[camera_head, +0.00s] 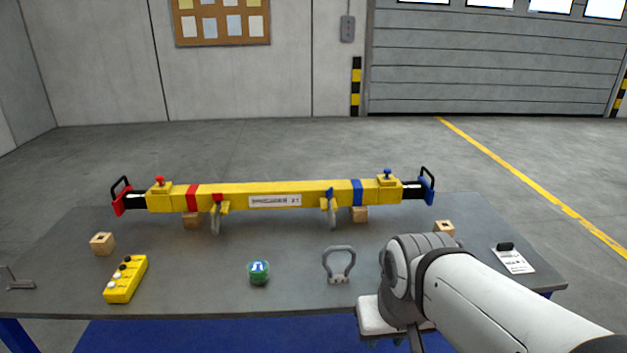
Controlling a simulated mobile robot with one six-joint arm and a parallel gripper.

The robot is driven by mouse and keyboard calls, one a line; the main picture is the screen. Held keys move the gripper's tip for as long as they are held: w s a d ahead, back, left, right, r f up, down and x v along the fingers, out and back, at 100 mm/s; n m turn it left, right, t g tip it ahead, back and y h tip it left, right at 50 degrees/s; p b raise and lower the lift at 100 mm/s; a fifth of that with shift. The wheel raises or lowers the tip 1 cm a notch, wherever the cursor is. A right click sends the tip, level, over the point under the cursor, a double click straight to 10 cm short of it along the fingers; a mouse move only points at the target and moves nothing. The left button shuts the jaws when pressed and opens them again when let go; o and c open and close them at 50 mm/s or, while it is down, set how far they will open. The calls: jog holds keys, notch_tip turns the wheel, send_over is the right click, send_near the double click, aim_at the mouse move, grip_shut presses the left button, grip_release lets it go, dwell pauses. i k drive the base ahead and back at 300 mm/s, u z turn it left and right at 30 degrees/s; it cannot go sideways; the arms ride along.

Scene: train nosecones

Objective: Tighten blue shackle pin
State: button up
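A yellow lifting beam (310,195) lies across wooden blocks on the table, with a red end at left and a blue end at right. A grey shackle (332,214) hangs below the beam right of centre, with a small blue piece (330,192) at its top that looks like the blue pin; how far it is screwed in is too small to tell. A similar shackle (215,217) with a red piece hangs left of centre. My arm comes in from the lower right, its white end (378,316) at the table's front edge, apart from the beam. Its fingers cannot be made out.
A loose grey shackle (339,265), a green tin (259,273) and a yellow button pendant (126,280) lie on the table (200,290). Wooden blocks with holes stand at left (102,243) and right (445,228). A tag (513,259) lies at right. The table between beam and tin is clear.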

aim_at(328, 193)
jog(key=i, duration=0.95)
jog(key=z, duration=0.05)
